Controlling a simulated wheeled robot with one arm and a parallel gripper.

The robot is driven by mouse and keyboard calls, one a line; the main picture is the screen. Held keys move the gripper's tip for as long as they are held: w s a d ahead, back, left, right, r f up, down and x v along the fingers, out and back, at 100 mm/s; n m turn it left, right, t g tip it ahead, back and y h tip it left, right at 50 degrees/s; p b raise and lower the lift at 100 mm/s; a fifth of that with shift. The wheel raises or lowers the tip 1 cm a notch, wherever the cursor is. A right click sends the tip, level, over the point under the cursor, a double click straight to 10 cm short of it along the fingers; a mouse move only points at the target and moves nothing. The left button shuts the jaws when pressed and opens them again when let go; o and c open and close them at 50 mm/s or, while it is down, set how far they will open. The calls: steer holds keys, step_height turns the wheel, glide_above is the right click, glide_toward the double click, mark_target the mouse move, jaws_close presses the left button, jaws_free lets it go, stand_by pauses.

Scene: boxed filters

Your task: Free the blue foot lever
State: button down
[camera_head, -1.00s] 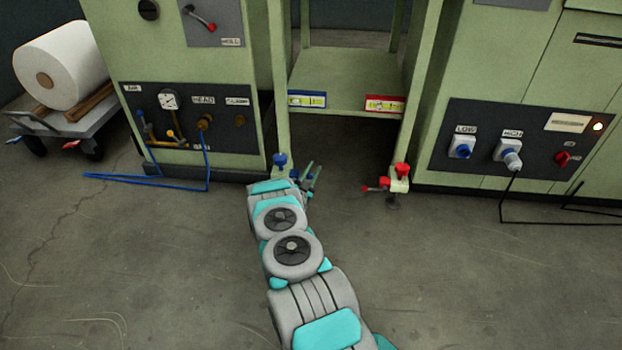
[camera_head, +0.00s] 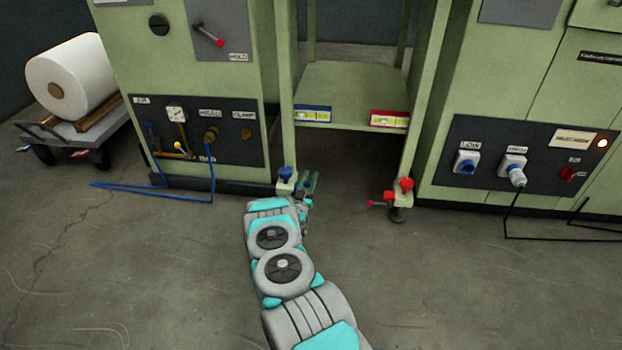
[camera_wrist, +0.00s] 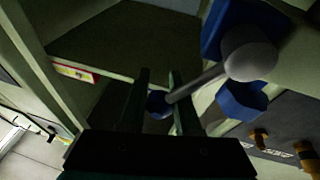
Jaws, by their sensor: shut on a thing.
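The blue foot lever shows in the wrist view as a grey rod (camera_wrist: 198,82) running from a rounded grey hub to a small blue knob (camera_wrist: 158,104). Blue parts (camera_wrist: 240,101) of the foot sit around the hub. In the head view the blue foot (camera_head: 286,175) is at the bottom of the stand's left front leg. My gripper (camera_head: 309,183) is just right of that foot, low near the floor. In the wrist view my gripper's dark fingers (camera_wrist: 160,100) stand on either side of the knob, shut on it. Part of the knob is hidden.
The red foot (camera_head: 404,188) with its red lever is on the stand's right leg. The stand's shelf (camera_head: 350,90) hangs above my gripper. A green cabinet with a blue hose (camera_head: 150,189) stands left, another cabinet right. Open floor lies between the legs.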

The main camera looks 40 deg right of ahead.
mark_target(306, 187)
steer(key=shift+a+f, duration=0.1)
steer(key=c, duration=0.6)
jaws_free()
steer(key=v, duration=0.7)
steer(key=shift+s+a+f, duration=0.1)
steer(key=shift+s+a, duration=0.1)
steer(key=shift+a, duration=0.15)
